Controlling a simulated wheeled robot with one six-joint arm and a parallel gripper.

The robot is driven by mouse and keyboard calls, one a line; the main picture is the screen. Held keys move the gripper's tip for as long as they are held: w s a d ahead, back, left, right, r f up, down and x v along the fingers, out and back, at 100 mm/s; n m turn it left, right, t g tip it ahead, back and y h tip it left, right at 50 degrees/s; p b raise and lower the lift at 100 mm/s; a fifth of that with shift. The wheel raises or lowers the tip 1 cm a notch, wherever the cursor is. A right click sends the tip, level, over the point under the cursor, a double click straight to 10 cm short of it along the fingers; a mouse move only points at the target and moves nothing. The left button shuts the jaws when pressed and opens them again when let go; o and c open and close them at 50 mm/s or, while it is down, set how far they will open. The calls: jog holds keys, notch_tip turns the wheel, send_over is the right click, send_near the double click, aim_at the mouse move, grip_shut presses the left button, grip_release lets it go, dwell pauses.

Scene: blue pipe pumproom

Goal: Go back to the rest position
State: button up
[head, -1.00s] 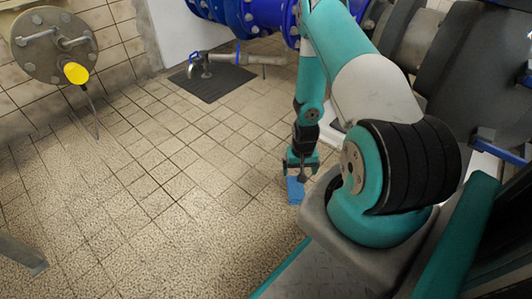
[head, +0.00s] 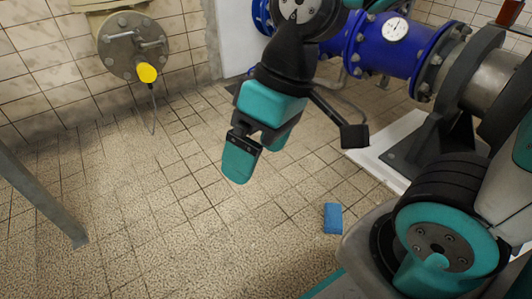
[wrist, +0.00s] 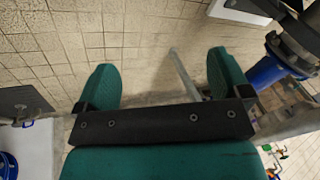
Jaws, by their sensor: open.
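My gripper (head: 258,158) hangs in the upper middle of the head view, raised above the tiled floor. In the wrist view my gripper (wrist: 163,85) shows two teal fingers spread wide apart with nothing between them. A blue block (head: 333,218) lies on the floor tiles in the head view, to the right of and below my gripper, near my base. The block is apart from the fingers. I cannot make it out in the wrist view.
Blue flanged pipes (head: 380,44) with a round gauge (head: 395,29) run along the upper right. A grey flange with a yellow cap (head: 147,73) is on the left wall. A grey metal post (head: 40,195) stands at left. The middle floor is clear.

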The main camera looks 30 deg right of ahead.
jog(key=s, duration=0.2)
jog(key=s+r+n, duration=0.1)
jog(key=shift+a+r, duration=0.1)
jog(key=shift+a, duration=0.2)
notch_tip(320, 180, up, 50)
jog(key=p, duration=5)
